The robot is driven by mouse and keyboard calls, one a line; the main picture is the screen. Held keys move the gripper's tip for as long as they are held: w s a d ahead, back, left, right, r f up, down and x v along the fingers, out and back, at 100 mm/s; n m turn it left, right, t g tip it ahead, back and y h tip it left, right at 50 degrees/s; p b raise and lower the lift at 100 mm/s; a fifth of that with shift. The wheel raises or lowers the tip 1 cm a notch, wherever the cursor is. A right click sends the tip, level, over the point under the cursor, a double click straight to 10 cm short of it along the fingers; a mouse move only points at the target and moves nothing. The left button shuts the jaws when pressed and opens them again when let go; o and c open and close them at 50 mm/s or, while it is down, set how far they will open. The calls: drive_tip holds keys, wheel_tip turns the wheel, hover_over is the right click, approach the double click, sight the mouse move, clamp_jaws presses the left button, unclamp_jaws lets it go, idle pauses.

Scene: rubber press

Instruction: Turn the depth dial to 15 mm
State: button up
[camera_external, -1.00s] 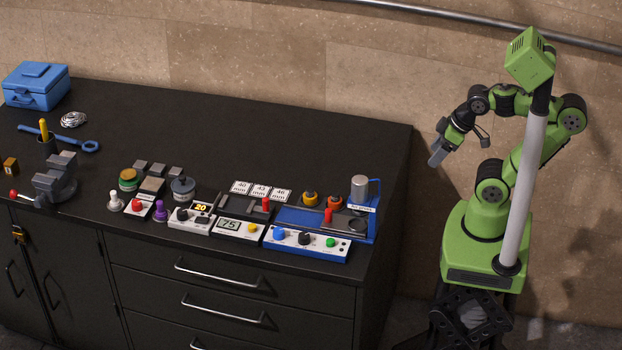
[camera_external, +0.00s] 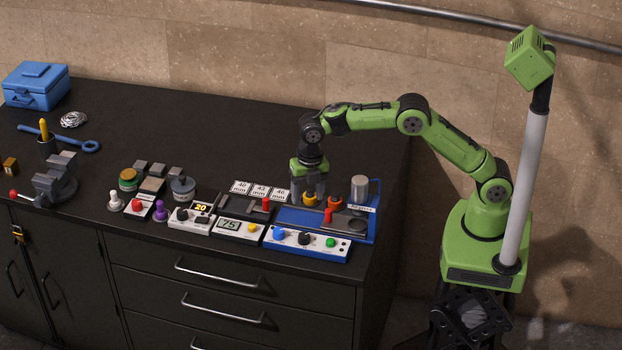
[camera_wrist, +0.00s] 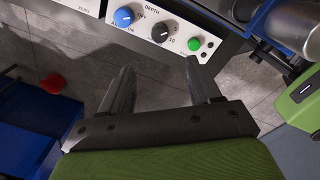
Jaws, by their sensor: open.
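The depth dial is a small black knob (camera_external: 304,239) on the white front panel of the blue press (camera_external: 290,217). My gripper (camera_external: 309,190) is open and empty, pointing down over the back of the press, behind the panel. Its fingers (camera_wrist: 160,78) are apart from the dial.
The press's grey cylinder (camera_external: 360,188) stands to the right of my gripper, and a red handle (camera_external: 328,215) rises behind the panel. Yellow (camera_external: 310,199) and orange (camera_external: 335,202) round parts are close to my gripper. A display showing 75 (camera_external: 229,225) is left of the panel.

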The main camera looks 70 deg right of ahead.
sight(304, 235)
drive_tip(key=f, duration=1.4)
drive_tip(key=shift+w+a+f, duration=0.2)
drive_tip(key=shift+w, duration=0.2)
drive_tip(key=c, duration=1)
drive_tip(key=shift+b, duration=0.3)
drive_tip(key=shift+c, duration=0.2)
